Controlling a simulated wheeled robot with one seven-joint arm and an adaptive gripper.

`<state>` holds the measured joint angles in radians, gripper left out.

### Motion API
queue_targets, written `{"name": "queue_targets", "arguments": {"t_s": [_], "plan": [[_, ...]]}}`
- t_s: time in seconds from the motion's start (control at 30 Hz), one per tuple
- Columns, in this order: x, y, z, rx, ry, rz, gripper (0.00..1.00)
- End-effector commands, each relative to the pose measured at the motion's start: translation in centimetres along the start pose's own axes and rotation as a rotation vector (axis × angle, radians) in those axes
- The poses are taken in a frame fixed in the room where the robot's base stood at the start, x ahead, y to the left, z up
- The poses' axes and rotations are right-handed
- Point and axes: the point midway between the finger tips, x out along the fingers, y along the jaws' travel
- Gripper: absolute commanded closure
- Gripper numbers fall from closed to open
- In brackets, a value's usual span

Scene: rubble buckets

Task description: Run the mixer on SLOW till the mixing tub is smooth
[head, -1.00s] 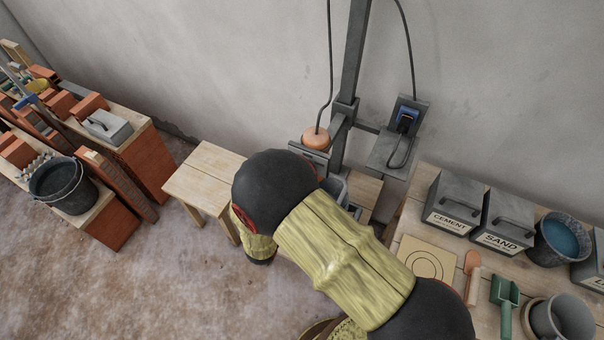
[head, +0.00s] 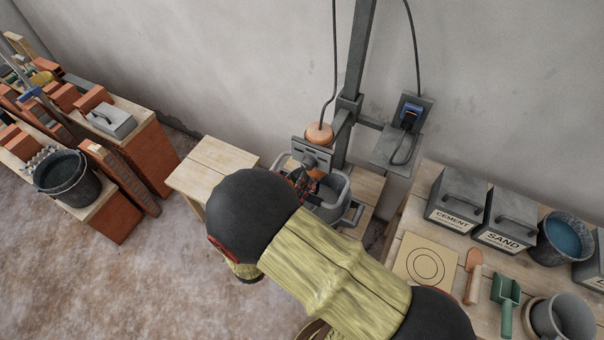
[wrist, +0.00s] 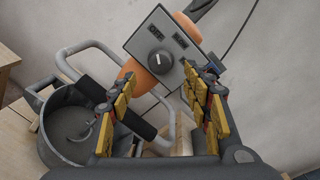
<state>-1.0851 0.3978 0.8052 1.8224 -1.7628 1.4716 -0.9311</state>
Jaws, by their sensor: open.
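The mixer's orange motor body (head: 319,133) hangs on a grey post, with its grey control box (wrist: 172,38) at the front. In the wrist view the box carries a round dial (wrist: 157,58) with a pale mark. One label reads OFF; the others are too small to read surely. The mixing tub (head: 346,190) stands below the mixer, and its grey rim also shows in the wrist view (wrist: 48,128). Its contents look grey, with a curved shape inside; smoothness cannot be told. My gripper (wrist: 160,88) is open and empty, its yellow-padded fingers just short of the control box, apart from the dial.
A cement box (head: 455,200), a sand box (head: 505,222) and a water bucket (head: 564,238) stand on the right table. A trowel (head: 473,275) and green scoop (head: 505,300) lie in front. A wooden stand (head: 205,165) is left of the mixer.

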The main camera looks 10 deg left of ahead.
Motion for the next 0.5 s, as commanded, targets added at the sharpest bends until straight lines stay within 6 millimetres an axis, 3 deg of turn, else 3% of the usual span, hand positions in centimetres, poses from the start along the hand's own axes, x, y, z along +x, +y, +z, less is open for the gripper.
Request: {"name": "queue_targets", "arguments": {"t_s": [0.2,0.5], "plan": [[-3.6,0.1,0.1,0.0,-0.003,0.002,0.51],[-5.2,0.0,0.1,0.0,-0.001,0.0,0.51]]}}
